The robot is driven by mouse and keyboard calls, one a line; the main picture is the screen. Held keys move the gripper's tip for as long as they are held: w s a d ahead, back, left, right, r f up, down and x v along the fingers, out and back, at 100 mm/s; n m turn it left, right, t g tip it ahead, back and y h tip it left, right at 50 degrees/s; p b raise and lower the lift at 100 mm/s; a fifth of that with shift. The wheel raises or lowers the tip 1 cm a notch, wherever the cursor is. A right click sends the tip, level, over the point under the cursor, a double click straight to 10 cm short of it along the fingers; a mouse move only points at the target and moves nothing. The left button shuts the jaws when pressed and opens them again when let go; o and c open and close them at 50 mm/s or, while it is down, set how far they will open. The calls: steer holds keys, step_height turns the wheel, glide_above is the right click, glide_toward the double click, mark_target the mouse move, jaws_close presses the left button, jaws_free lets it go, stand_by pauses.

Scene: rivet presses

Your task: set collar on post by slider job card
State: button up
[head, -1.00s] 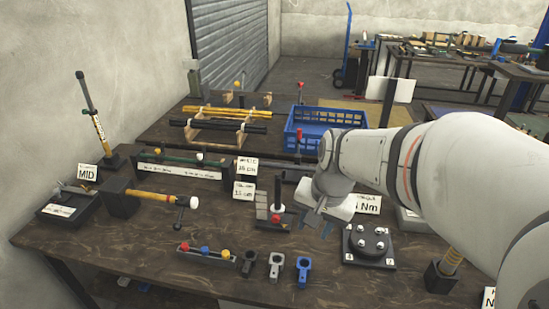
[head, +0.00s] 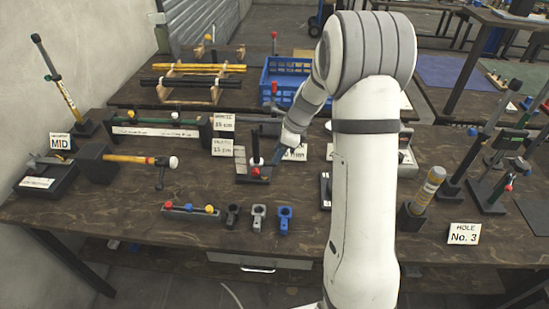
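Three small clamp collars stand in a row near the table's front: a black collar (head: 232,215), a silver collar (head: 258,217) and a blue collar (head: 284,219). A tilted post (head: 67,95) with a yellow scale stands at the far left, behind a card reading MID (head: 60,143). A block with red, blue and yellow knobs (head: 190,209) lies left of the collars. My gripper (head: 279,157) is low beside a small black stand with a red ball (head: 254,171), behind the collars. Its fingers are small and dark, so its opening and contact are unclear.
A mallet-like tool (head: 140,160) and a green rail (head: 155,131) are at left. Two cards reading 15 cm (head: 223,121) stand beside the rail. A yellow-banded post (head: 428,190) and a HOLE No. 3 card (head: 463,234) are at right. A blue crate (head: 283,77) stands behind. My arm hides the middle right.

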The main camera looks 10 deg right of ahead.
mark_target(263, 164)
steer(key=shift+x, duration=1.95)
steer(key=shift+d, duration=0.1)
jaws_close()
